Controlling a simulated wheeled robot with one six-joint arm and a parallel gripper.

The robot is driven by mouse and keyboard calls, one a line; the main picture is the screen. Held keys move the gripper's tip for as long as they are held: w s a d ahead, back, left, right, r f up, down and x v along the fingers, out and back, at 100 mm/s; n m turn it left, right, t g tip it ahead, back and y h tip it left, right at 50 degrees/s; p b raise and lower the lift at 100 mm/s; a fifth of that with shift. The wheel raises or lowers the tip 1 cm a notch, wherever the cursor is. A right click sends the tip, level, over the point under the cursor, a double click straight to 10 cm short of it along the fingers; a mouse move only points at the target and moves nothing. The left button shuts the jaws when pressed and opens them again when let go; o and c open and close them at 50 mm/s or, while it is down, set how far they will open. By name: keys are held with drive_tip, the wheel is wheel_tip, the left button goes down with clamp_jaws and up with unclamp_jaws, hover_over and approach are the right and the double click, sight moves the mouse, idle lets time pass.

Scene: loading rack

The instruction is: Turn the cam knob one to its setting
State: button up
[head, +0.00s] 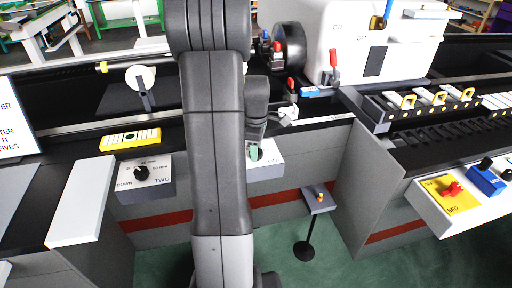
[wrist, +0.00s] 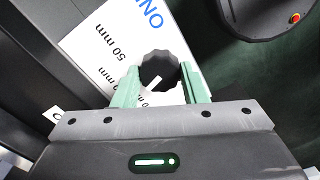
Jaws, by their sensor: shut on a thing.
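Cam knob one (wrist: 158,64) is a black, scalloped round knob on a white panel (wrist: 100,40) in the wrist view. The panel reads upside down, with part of "ONE", "50 mm" and other marks partly covered. My gripper (wrist: 162,84) has its green fingers on both sides of the knob, shut on it. A white pointer line on the knob runs toward the gripper body, near a partly hidden mark. In the head view, my gripper (head: 254,153) is at panel one (head: 272,160); my arm and fingers hide the knob there.
A similar panel marked TWO (head: 155,190) with a black knob (head: 141,173) stands to the left. A small post stand (head: 318,200) is to the right. A BED panel with a red knob (head: 452,189) is at far right. A dark round object (wrist: 255,15) is near the wrist.

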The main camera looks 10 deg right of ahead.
drive_tip(key=m, duration=0.5)
drive_tip(key=shift+r+m+p, duration=0.1)
drive_tip(key=shift+m+p, duration=0.2)
drive_tip(key=shift+p, duration=0.05)
idle(0.4)
drive_tip(key=o, duration=1)
wheel_tip(320, 180, up, 14)
drive_tip(key=shift+f+p, duration=0.15)
drive_tip(key=shift+p, duration=0.25)
wheel_tip(320, 180, down, 14)
drive_tip(key=shift+r+b, duration=0.1)
drive_tip(key=shift+b, duration=0.3)
